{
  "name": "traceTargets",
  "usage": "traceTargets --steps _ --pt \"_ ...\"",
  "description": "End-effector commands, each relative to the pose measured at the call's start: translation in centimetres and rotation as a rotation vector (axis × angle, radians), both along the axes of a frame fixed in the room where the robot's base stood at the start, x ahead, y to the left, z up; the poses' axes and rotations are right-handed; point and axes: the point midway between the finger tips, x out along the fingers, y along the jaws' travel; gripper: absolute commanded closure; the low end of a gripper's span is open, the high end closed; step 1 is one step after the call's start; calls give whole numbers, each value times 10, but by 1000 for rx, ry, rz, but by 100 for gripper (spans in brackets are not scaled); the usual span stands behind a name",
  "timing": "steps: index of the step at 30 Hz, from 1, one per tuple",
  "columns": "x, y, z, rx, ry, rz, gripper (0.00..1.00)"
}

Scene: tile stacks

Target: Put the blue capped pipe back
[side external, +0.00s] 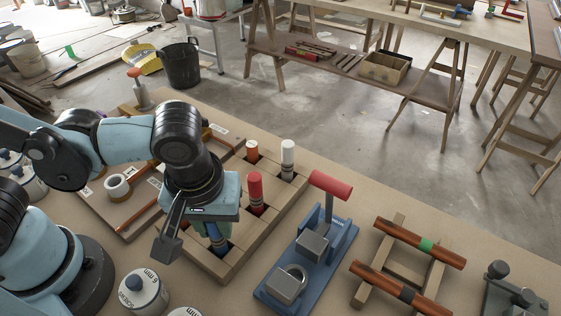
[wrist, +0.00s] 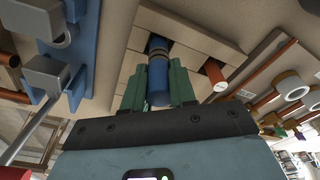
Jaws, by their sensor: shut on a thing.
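The blue capped pipe (wrist: 158,78) is upright between the green fingers of my gripper (wrist: 157,92), which is shut on it. Dark and tan bands ring the pipe beyond the fingertips. In the side view the pipe (side external: 217,236) shows below my gripper (side external: 213,224), over the front socket of the wooden rack (side external: 235,262). The socket has blue inside, and the pipe's lower end appears to be at or in it. I cannot tell how deep it sits. The fingers are mostly hidden in the side view.
A red-capped pipe (side external: 255,188), a white-capped pipe (side external: 288,158) and an orange-capped one (side external: 252,150) stand in other rack sockets. A blue clamp fixture (side external: 310,258) with a red handle is close on the right.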

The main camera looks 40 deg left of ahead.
Motion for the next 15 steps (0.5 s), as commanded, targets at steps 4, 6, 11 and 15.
traceTargets --steps 4,6,11,15 --pt "0 0 0 0 0 0 100" --pt "0 0 -2 0 0 0 100" --pt "0 0 -3 0 0 0 59" --pt "0 0 -3 0 0 0 49"
